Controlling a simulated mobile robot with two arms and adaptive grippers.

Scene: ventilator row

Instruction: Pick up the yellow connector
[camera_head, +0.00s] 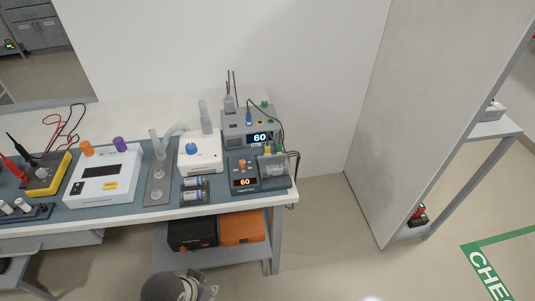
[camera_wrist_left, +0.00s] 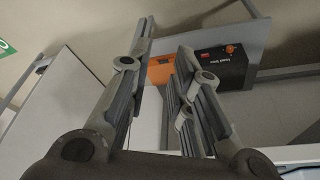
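A small yellow piece, which looks like the yellow connector (camera_head: 268,150), shows at the right end of the bench, by the grey devices with the "60" displays. It is small and partly hidden by cables and neighbouring parts, so I cannot tell whether it is plugged in. My left gripper (camera_wrist_left: 165,38) is open and empty in the left wrist view, its two fingers apart. In the head view a part of my arm shows at the bottom, in front of the bench and well away from the yellow piece. My right gripper is not in view.
The bench (camera_head: 120,219) also carries a white box (camera_head: 103,176), a yellow meter (camera_head: 47,175) and a white unit with a blue knob (camera_head: 201,158). A black box (camera_head: 192,233) and an orange box (camera_head: 242,228) sit on the lower shelf. A tall panel (camera_head: 440,100) stands right.

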